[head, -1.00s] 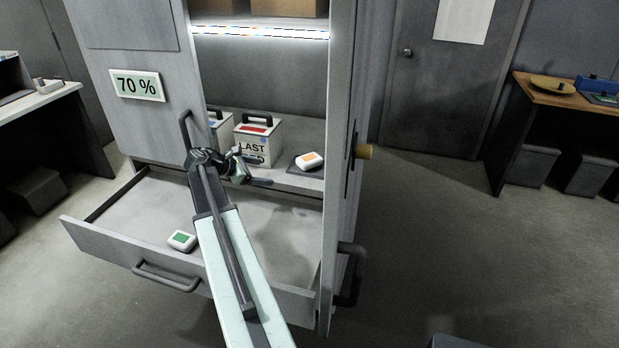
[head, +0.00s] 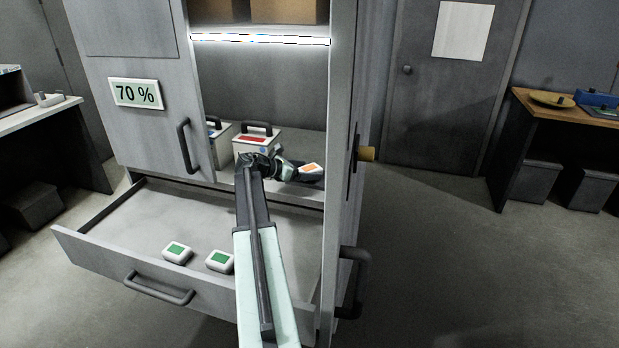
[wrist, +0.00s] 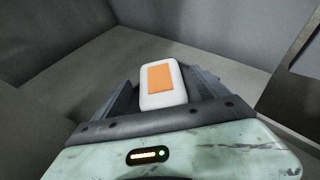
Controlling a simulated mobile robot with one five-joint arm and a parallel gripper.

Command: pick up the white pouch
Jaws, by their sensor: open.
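A white pouch with an orange patch (head: 310,168) lies at the right end of the cabinet's lower shelf. My gripper (head: 297,174) reaches in from the left, right at it. In the wrist view the pouch (wrist: 160,84) sits between the two open fingers (wrist: 165,92). One finger shows on each side, and I cannot tell whether either touches it. Two other white pouches carry green patches and lie in the open drawer: one on the left (head: 177,252), one on the right (head: 219,261).
The pulled-out drawer (head: 110,262) lies below the shelf. A handled white box (head: 242,147) stands left of my gripper, partly hidden by my arm, with another box (head: 217,133) beyond it. The open cabinet door (head: 345,200) stands close on the right.

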